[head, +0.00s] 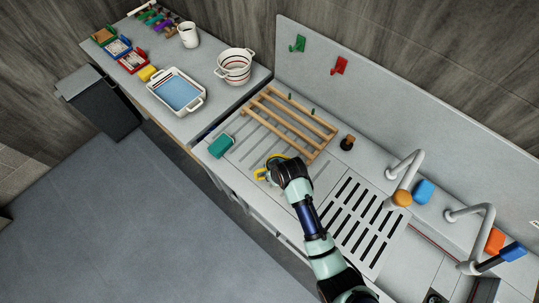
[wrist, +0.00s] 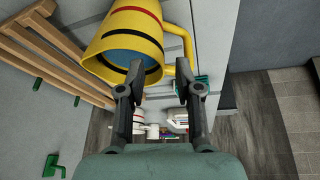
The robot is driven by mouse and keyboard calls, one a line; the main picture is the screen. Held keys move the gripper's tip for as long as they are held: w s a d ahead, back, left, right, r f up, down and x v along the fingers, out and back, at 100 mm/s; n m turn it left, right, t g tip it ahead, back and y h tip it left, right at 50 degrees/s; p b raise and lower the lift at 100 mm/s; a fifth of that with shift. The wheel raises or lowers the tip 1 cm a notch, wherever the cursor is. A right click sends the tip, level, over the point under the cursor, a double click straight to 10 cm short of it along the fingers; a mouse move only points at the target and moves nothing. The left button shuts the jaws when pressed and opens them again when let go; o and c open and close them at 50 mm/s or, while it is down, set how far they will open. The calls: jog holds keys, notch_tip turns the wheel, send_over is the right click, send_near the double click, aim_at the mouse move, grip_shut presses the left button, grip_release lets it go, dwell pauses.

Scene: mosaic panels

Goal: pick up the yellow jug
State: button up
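The yellow jug (wrist: 128,42) has a red band, black bands and a bluish inside, and fills the upper left of the wrist view. Its handle (wrist: 187,50) sticks out to the right. My gripper (wrist: 161,74) is open, with its two dark fingers apart. The fingertips are close to the jug's lower rim and the lower end of the handle; I cannot tell whether they touch. In the head view only a little of the jug (head: 261,172) shows beside my gripper (head: 273,173), which hides the rest.
A wooden rack (head: 292,122) stands behind the jug on the draining counter. A teal block (head: 221,146) lies to the left. A dark stopper-like thing (head: 347,143) and a slotted grate (head: 357,215) are to the right. A white tub (head: 178,92) and bucket (head: 235,67) stand farther left.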

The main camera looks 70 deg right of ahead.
jog(key=b+x, duration=0.1)
jog(key=x, duration=0.7)
jog(key=shift+w+f, duration=0.1)
jog(key=shift+c, duration=0.3)
grip_shut()
